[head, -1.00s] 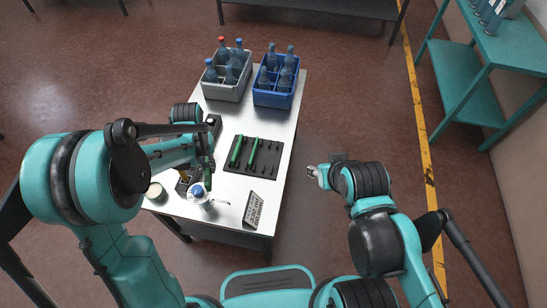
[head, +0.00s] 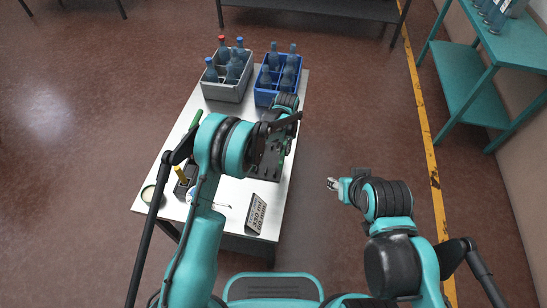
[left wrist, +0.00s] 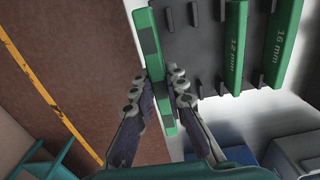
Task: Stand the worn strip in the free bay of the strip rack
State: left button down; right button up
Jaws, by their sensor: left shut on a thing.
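My left gripper (left wrist: 157,82) is shut on a green strip, the worn strip (left wrist: 150,45), with paler and darker patches, seen in the left wrist view. The strip rack (left wrist: 203,50) is a dark board with rows of pegs, beside the held strip. It holds green strips marked 12 mm (left wrist: 234,50) and 16 mm (left wrist: 280,45). In the head view, my left arm hides much of the rack (head: 268,172) and the gripper's fingers. My right gripper (head: 333,184) is off the table's right side; its jaws are too small to read.
A grey crate (head: 226,92) and a blue crate (head: 265,98) with bottles stand at the table's far end. A printed sign (head: 256,212) stands near the front. A yellow-handled thing (head: 181,175) and a round jar (head: 150,194) are at the left.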

aim_at(273, 159)
pick_arm(q)
jog(key=w+a+f, duration=0.1)
jog(key=a+f+b, duration=0.1)
jog(key=w+a+f, duration=0.1)
jog(key=a, duration=0.1)
jog(key=shift+w, duration=0.3)
jog(key=shift+f+b, duration=1.05)
jog(key=shift+f, duration=0.9)
jog(key=shift+f, duration=0.1)
jog(key=c, duration=1.5)
grip_release()
jog(key=shift+c, duration=0.2)
